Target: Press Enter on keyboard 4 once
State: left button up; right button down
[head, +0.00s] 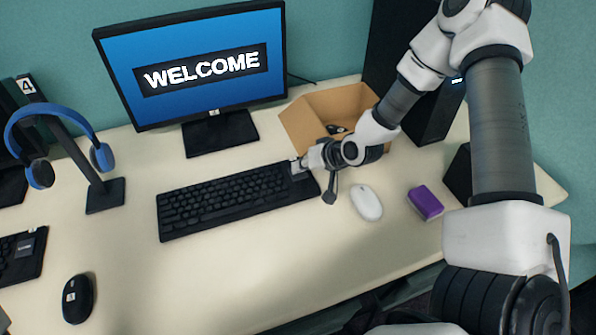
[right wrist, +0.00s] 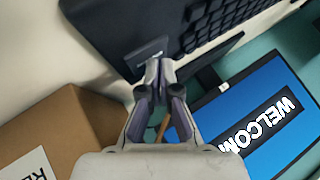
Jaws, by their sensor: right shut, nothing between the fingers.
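A black keyboard (head: 225,200) lies on the desk in front of the monitor. My right gripper (head: 299,166) is shut and empty at the keyboard's far right corner, close to a small label there. In the right wrist view my fingertips (right wrist: 160,68) are together beside the label on the keyboard (right wrist: 130,28); its number is unreadable. I cannot tell whether the tips touch the keyboard. Which key is Enter is not legible. A second black keyboard (head: 22,258) is cut off by the head view's left edge. My left gripper is out of view.
The monitor (head: 200,65) shows WELCOME. An open cardboard box (head: 305,128) stands behind my right gripper. A white mouse (head: 367,203) and purple block (head: 426,202) lie to the right. A headphone stand (head: 105,196) and black mouse (head: 77,299) are left. The front desk middle is clear.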

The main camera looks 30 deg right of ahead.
jog(key=shift+r+p, duration=0.7)
jog(key=shift+r, duration=0.15)
notch_tip(320, 180, up, 5)
jog(key=p, duration=0.4)
jog(key=shift+r+p, duration=0.1)
jog(key=shift+p, duration=0.25)
dwell(0.3)
